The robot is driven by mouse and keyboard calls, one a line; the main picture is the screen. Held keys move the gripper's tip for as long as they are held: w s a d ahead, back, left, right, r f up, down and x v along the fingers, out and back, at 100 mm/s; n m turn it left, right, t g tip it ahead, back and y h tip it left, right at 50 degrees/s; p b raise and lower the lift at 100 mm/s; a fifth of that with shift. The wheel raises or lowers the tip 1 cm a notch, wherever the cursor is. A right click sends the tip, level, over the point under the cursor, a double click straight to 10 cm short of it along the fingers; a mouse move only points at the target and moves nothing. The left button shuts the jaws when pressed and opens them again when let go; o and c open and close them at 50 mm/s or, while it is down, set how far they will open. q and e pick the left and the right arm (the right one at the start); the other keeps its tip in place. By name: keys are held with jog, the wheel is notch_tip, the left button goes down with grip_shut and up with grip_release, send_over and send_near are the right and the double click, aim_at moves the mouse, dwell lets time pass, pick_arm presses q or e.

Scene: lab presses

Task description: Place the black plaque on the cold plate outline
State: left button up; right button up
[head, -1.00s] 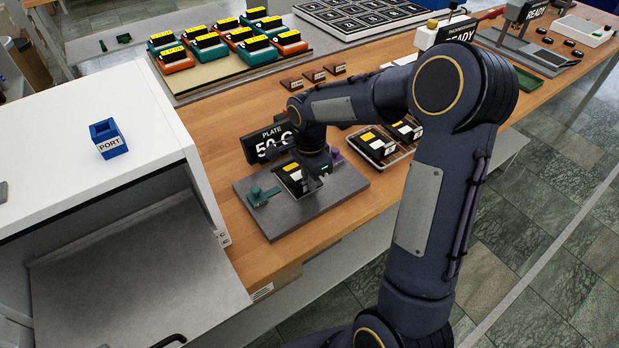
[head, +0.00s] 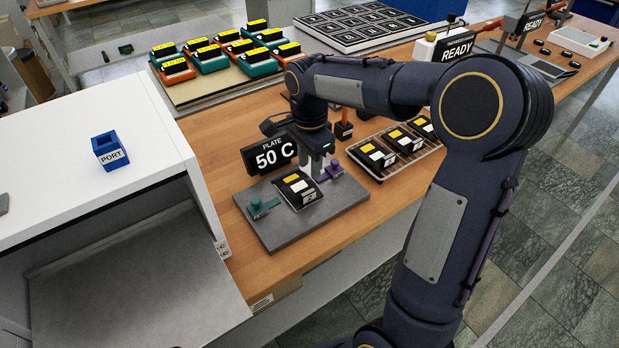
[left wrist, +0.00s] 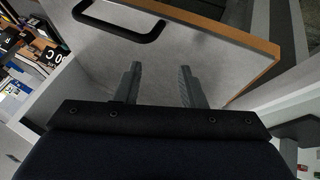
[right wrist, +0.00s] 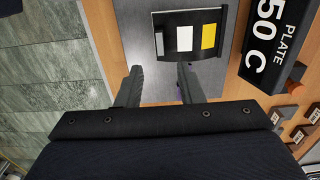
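A black plaque (head: 299,191) with white and yellow patches lies on a grey metal plate (head: 283,239) behind which a black sign (head: 270,156) reads PLATE 50 C. It also shows in the right wrist view (right wrist: 161,43). I see no outline on the plate; the plaque may cover it. My right gripper (head: 313,176) is just behind and right of the plaque in the head view. In the right wrist view its fingers (right wrist: 160,80) are apart with nothing between them, and the plaque lies beyond the tips. My left gripper (left wrist: 157,80) is open and empty beside a grey panel with a black handle.
A green fixture (head: 262,207) and a purple one (head: 330,172) stand on the plate. A rack (head: 372,172) of similar black plaques sits to the right. A white cabinet (head: 60,150) with a blue PORT holder (head: 110,151) stands left. Orange and teal blocks fill a mat behind.

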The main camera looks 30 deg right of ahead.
jog(key=s+a+r+n+t+y, duration=0.1)
jog(key=s+r+n, duration=0.2)
jog(key=s, duration=0.3)
jog(key=s+a+r+n+t+y, duration=0.1)
jog(key=s+r+n+t, duration=0.1)
jog(key=s+n, duration=0.25)
jog(key=s+a+f+n+t+y, duration=0.1)
jog(key=s+a+f+n, duration=0.1)
jog(key=s+n, duration=0.2)
jog(key=s+a+f+n+t, duration=0.1)
jog(key=s+a+n, duration=0.2)
jog(key=s, duration=0.4)
jog(key=shift+s+a+f+n+t+y, duration=0.15)
jog(key=shift+s+f+n+t+y, duration=0.15)
jog(key=shift+f+n+y, duration=0.15)
